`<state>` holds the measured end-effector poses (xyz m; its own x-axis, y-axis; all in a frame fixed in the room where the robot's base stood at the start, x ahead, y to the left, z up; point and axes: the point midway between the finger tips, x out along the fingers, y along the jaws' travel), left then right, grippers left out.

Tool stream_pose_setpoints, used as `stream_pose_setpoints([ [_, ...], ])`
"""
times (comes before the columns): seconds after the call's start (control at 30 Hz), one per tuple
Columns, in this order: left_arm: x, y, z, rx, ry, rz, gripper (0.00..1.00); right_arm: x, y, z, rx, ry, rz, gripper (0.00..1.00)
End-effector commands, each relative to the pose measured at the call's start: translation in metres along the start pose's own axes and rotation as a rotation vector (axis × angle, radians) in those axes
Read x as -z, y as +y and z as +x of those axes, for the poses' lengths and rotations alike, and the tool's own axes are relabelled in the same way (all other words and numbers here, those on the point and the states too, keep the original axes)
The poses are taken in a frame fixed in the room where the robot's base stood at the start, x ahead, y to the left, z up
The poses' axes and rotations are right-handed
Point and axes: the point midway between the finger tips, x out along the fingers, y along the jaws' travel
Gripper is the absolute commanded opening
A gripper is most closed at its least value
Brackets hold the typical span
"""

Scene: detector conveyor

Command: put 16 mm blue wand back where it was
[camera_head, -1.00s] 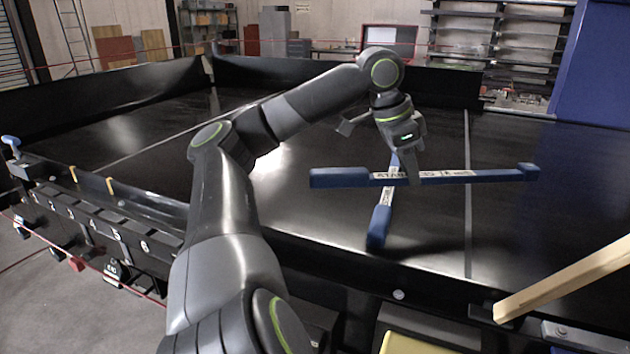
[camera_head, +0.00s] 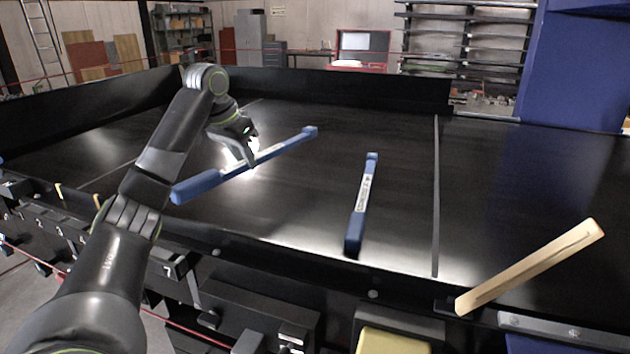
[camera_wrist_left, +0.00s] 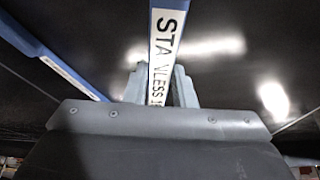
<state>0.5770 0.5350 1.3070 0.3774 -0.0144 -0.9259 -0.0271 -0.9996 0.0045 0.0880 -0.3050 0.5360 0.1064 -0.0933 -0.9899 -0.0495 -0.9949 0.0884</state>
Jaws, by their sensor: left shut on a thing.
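My left gripper (camera_head: 246,158) is shut on a blue wand (camera_head: 288,147) with a white label, holding it near its middle above the black belt. This wand lies slanted, with its thick end at near left and its thin end at far right. In the left wrist view the held wand (camera_wrist_left: 168,22) passes between the fingers; its label reads "STAINLESS 1", the rest hidden. A second blue wand (camera_head: 363,193) with a white label lies on the belt to the right, apart from the held one. It also shows in the left wrist view (camera_wrist_left: 50,58). My right gripper is out of view.
A row of numbered holders (camera_head: 175,267) runs along the belt's near edge, a 7 readable. A wooden stick (camera_head: 530,266) leans up at the near right. A yellow object (camera_head: 392,342) stands at the bottom. The belt (camera_head: 300,215) is bare between the two wands.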

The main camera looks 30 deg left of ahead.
Motion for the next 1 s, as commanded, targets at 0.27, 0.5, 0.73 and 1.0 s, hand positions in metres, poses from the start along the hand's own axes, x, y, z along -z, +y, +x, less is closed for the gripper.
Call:
stream_pose_setpoints([
  [0.27,0.088,0.043,0.035,0.068,0.002,-0.178,0.0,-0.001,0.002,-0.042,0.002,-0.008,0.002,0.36],
  [0.5,0.12,0.088,0.05,0.097,0.002,-0.234,0.0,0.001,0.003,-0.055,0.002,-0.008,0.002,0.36],
  [0.73,0.115,0.096,0.074,0.104,-0.003,-0.243,0.0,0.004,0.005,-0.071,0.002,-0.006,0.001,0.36],
  [1.0,0.101,0.096,0.109,0.103,0.002,-0.242,0.0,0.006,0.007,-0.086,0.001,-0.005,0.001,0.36],
])
